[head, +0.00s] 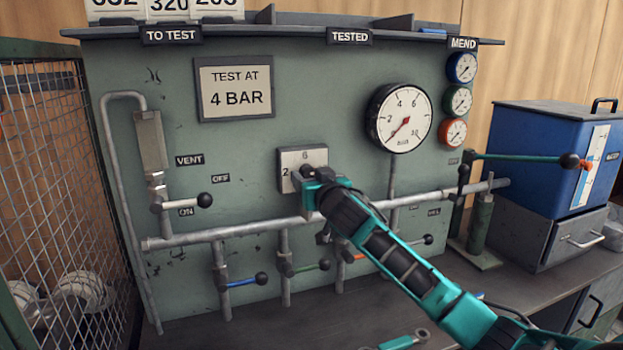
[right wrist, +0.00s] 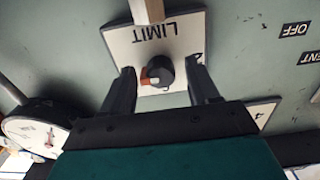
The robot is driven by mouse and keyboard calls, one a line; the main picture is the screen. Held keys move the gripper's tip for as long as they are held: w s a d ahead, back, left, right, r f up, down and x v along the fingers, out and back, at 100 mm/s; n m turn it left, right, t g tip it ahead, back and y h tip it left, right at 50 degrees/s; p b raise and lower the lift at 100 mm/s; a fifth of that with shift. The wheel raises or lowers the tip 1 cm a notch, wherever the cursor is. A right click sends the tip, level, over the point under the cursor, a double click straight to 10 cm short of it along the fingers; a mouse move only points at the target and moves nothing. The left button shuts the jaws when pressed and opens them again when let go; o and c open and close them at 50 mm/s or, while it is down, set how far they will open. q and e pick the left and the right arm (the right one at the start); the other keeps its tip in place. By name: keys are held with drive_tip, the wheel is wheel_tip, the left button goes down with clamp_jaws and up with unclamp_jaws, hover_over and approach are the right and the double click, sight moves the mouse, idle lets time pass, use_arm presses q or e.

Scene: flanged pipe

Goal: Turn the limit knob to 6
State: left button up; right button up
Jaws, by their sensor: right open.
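The limit knob (right wrist: 160,72) is a dark round knob on a white plate (right wrist: 125,45) marked LIMIT, upside down in the right wrist view. Its orange and white mark points to the left there. In the head view the plate (head: 287,158) shows a 2 at left and a 6 at top; my gripper covers much of it. My right gripper (right wrist: 160,80) is open, one finger on each side of the knob; gaps show between fingers and knob. It also shows at the plate in the head view (head: 309,178). My left gripper is not in view.
A sign (head: 235,88) reads TEST AT 4 BAR. A large gauge (head: 399,118) is right of the plate. A horizontal pipe (head: 230,232) with several lever valves runs below. A wire cage (head: 45,170) stands left, a blue box (head: 540,150) right.

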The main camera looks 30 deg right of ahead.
drive_tip(key=c, duration=1)
drive_tip(key=shift+c, duration=0.2)
